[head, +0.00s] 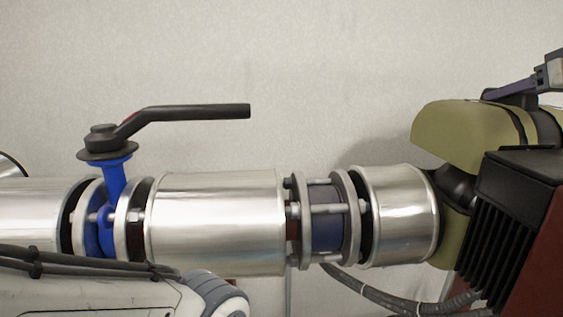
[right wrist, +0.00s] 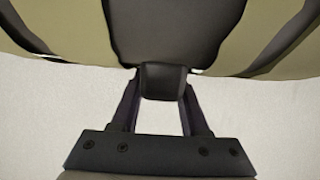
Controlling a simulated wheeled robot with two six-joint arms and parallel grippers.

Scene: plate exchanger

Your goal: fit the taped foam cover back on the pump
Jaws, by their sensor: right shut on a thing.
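The olive foam cover (head: 460,132) with black tape bands is at the right of the head view, over the dark pump body (head: 457,188). A gap shows between its lower edge and another olive piece (head: 452,238) below. My right gripper (head: 490,96) is at the top of the cover. In the right wrist view, the right gripper (right wrist: 161,95) is shut on a black tab of the cover (right wrist: 225,25). Whether the cover touches the pump is hidden. My left gripper is out of view.
A black finned box (head: 505,225) stands in front of the pump at right. Metal-clad pipe (head: 215,220) runs left from it, with a blue valve (head: 116,180) and its black lever (head: 190,112). A dark hose (head: 385,297) hangs below. The pale wall behind is bare.

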